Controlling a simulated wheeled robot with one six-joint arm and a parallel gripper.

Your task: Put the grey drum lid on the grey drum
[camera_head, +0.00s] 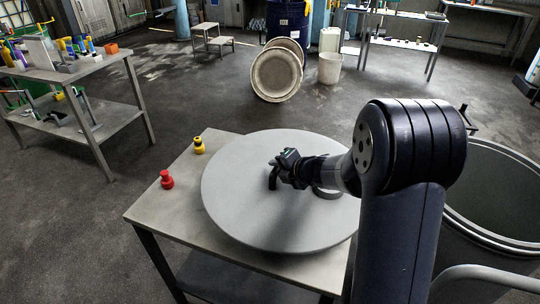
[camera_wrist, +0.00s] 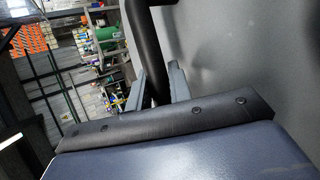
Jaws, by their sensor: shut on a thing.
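The grey drum lid (camera_head: 240,205) is a large round flat disc over the small metal table, its handle side up. I cannot tell whether it rests on the top or hangs just above it. My gripper (camera_head: 281,171) is at the lid's black handle (camera_head: 326,193), shut on it. In the wrist view the two fingers of my gripper (camera_wrist: 158,90) stand on either side of the dark handle bar (camera_wrist: 154,45), with the grey lid face (camera_wrist: 240,50) at the right. The grey drum (camera_head: 490,249) stands open at the right, partly hidden by my arm.
The metal table (camera_head: 150,205) bears a red knob-like piece (camera_head: 167,180) and a yellow one (camera_head: 198,145), left of the lid. A workbench (camera_head: 60,75) with tools stands at the left. Round lids (camera_head: 277,76) lean near a blue drum (camera_head: 288,20) behind. The middle floor is clear.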

